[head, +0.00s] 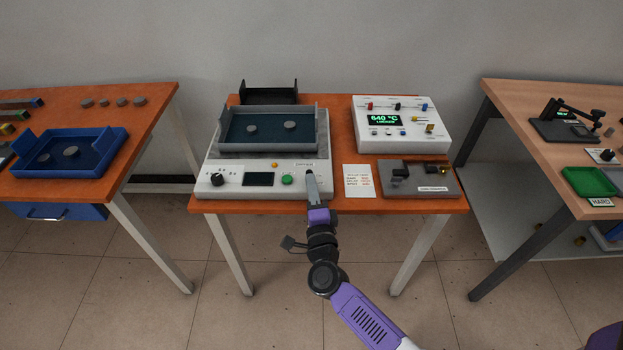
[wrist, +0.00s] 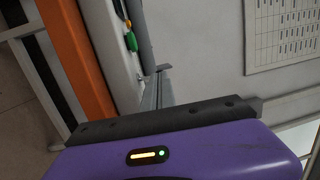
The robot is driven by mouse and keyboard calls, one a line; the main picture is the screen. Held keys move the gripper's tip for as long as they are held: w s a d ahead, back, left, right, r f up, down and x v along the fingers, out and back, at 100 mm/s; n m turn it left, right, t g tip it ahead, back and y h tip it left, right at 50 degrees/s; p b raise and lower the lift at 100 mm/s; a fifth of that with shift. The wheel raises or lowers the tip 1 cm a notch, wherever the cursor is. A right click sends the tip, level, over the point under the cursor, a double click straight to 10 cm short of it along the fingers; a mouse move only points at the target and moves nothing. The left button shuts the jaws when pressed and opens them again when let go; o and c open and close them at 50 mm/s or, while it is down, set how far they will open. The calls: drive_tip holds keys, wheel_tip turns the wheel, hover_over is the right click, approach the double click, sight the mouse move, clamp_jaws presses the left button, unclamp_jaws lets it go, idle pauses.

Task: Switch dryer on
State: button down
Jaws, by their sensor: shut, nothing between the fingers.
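The dryer (head: 262,190) is a light grey unit on the middle orange table. A grey-walled tray (head: 318,135) with two grey discs sits on top. Its front panel has a black knob (head: 217,179), a dark display (head: 258,179), a green button (head: 287,180) and a small orange light or button (head: 274,165). My gripper (head: 309,174) is shut and empty, at the panel's right end, to the right of the green button. In the wrist view, the fingertips (wrist: 163,70) are beside the panel, with the green button (wrist: 131,41) just beyond them. I cannot tell whether they touch the panel.
A white control box (head: 405,140) showing 640 °C stands to the right, behind a grey fixture (head: 420,190). A printed card (head: 358,181) lies beside the dryer. A blue tray (head: 105,145) is on the left table. A wooden table (head: 530,100) stands at right.

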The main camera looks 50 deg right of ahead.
drive_tip(key=shift+w+d+r+g+y+p, duration=0.15)
drive_tip(key=shift+r+g+y+p, duration=0.15)
drive_tip(key=shift+p, duration=0.85)
drive_tip(key=shift+w+d+r+g+y+p, duration=0.1)
drive_tip(key=shift+r+g+y+p, duration=0.2)
drive_tip(key=shift+p, duration=0.85)
drive_tip(key=shift+r+p, duration=0.15)
drive_tip(key=shift+p, duration=0.2)
drive_tip(key=shift+d+p, duration=0.15)
drive_tip(key=shift+p, duration=0.15)
drive_tip(key=shift+w+d+r+p, duration=0.2)
drive_tip(key=shift+w+p, duration=0.05)
drive_tip(key=shift+p, duration=0.1)
drive_tip(key=shift+f, duration=0.15)
